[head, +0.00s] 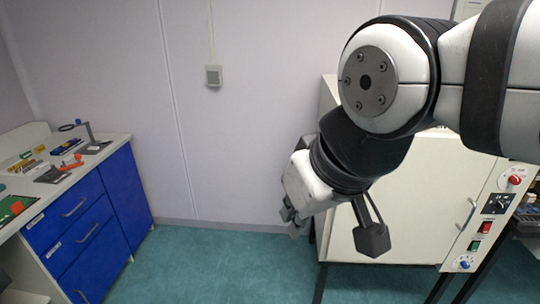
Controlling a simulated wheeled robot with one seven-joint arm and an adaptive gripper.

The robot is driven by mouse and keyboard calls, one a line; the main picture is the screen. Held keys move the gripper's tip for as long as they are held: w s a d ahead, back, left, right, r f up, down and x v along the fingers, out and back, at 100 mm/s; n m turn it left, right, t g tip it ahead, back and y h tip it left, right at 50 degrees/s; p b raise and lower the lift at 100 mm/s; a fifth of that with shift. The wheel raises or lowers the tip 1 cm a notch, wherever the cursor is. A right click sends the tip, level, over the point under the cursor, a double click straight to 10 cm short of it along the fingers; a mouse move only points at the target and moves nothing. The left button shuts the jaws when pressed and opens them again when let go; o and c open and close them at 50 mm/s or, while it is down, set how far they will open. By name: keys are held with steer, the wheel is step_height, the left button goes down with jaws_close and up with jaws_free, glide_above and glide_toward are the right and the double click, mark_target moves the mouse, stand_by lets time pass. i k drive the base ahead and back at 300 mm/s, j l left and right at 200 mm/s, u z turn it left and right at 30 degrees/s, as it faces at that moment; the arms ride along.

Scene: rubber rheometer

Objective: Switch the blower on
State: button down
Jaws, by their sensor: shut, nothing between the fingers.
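A pale oven-like cabinet (400,200) stands at the right. I cannot read which one is the blower's, nor whether any is on. My gripper (372,245) is shut and empty. It points down in front of the cabinet's door, well left of the panel in the picture. My arm hides the cabinet's upper part.
A bench with blue drawers (88,215) stands at the left, with small tools and a green mat (12,208) on top. A door handle (468,214) is beside the panel. A wall socket (213,76) is behind. Green floor between bench and cabinet is free.

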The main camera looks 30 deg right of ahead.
mark_target(474, 248)
steer(key=i+j+z, duration=0.15)
steer(key=i+z, duration=0.15)
steer(key=z, duration=0.2)
steer(key=i+j+z, duration=0.25)
steer(key=z, duration=1.8)
steer(key=i, duration=0.65)
steer(key=k, duration=0.6)
